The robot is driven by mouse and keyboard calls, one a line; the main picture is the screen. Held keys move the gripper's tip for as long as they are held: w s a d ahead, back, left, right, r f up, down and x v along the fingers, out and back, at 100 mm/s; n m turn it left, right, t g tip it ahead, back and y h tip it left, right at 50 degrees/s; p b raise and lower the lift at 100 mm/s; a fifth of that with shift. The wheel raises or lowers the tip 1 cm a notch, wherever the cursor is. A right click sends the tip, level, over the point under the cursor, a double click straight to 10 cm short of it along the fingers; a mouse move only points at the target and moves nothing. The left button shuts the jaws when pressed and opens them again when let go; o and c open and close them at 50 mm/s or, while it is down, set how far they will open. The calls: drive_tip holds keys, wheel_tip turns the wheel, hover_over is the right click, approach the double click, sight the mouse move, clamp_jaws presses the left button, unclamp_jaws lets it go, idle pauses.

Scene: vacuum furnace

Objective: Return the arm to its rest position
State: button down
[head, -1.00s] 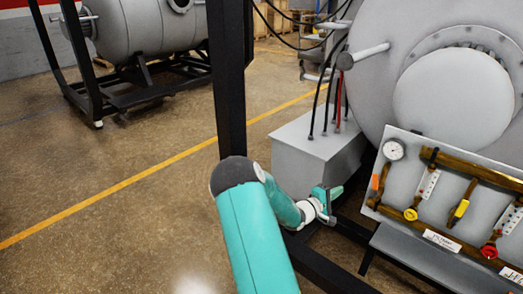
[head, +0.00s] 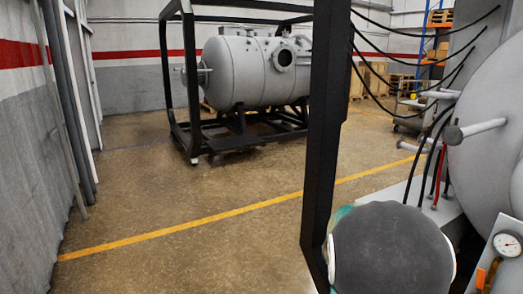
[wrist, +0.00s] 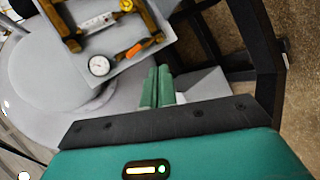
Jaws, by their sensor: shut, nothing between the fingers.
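My gripper (wrist: 157,87) shows in the wrist view with its two green fingers together and nothing between them. Beyond the fingers there is a grey box and the black frame of the furnace. In the head view my arm's dark rounded joint fills the bottom right, in front of the black post, and my gripper is hidden there. The furnace panel (wrist: 120,50) with a round gauge (wrist: 99,66) lies up and left of the fingers in the wrist view, apart from them.
The black frame post (head: 325,130) stands close beside my arm. The furnace body (head: 490,150) and the gauge (head: 508,243) are at the right. A grey tank (head: 255,70) in a black frame stands farther back. The floor left of the yellow line (head: 200,222) is clear.

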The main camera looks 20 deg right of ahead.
drive_tip(key=s+a+r+n+t+y, duration=0.1)
drive_tip(key=s+a+r+t+y, duration=0.1)
drive_tip(key=a, duration=1)
drive_tip(key=s+a+r+n+t+y, duration=0.2)
drive_tip(key=a+r+t+y, duration=0.2)
drive_tip(key=a, duration=0.8)
drive_tip(key=s+a+r+n+t+y, duration=0.1)
drive_tip(key=s+a+r+t+y, duration=0.2)
drive_tip(key=a, duration=0.9)
wheel_tip(320, 180, up, 2)
drive_tip(key=shift+r+n+y, duration=0.1)
drive_tip(key=shift+n+y, duration=0.2)
drive_tip(key=shift+y, duration=0.5)
drive_tip(key=shift+d, duration=0.15)
